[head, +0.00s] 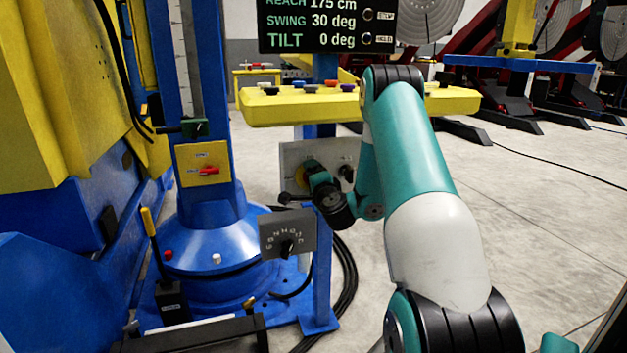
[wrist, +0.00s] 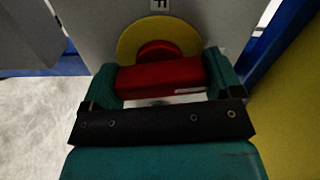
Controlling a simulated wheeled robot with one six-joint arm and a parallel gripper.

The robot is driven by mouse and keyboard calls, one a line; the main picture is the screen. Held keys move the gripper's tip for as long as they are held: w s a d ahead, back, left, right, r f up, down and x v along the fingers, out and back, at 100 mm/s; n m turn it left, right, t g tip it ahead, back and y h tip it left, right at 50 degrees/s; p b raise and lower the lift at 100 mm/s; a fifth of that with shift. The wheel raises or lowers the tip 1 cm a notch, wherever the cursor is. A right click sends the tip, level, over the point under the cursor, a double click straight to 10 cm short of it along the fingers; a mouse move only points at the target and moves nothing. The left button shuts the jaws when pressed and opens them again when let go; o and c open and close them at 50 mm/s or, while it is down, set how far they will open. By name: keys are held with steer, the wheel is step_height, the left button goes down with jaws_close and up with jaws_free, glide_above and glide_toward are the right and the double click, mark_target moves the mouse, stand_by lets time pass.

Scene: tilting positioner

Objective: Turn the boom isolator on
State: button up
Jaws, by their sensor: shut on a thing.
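The isolator is a red handle (wrist: 160,76) on a round yellow plate (wrist: 130,44), set on a grey panel (wrist: 95,18). My gripper (wrist: 162,74) is shut on the red handle, with one finger at each end of it in the wrist view. The handle lies crosswise in that view, below a small white label that shows a letter F. In the head view my gripper (head: 318,181) is against the grey panel (head: 295,156) under the yellow console, and it hides most of the handle. The panel's name is not readable.
A black knob (head: 347,173) sits close to the right of my gripper. A yellow console (head: 290,107) with several buttons is above. A grey dial box (head: 288,235) is below. A yellow plate (head: 203,163) with a red lever is on the blue column.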

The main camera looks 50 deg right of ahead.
steer(key=shift+s+f+m, duration=0.1)
steer(key=shift+m, duration=0.9)
steer(key=o, duration=0.7)
steer(key=shift+o, duration=0.2)
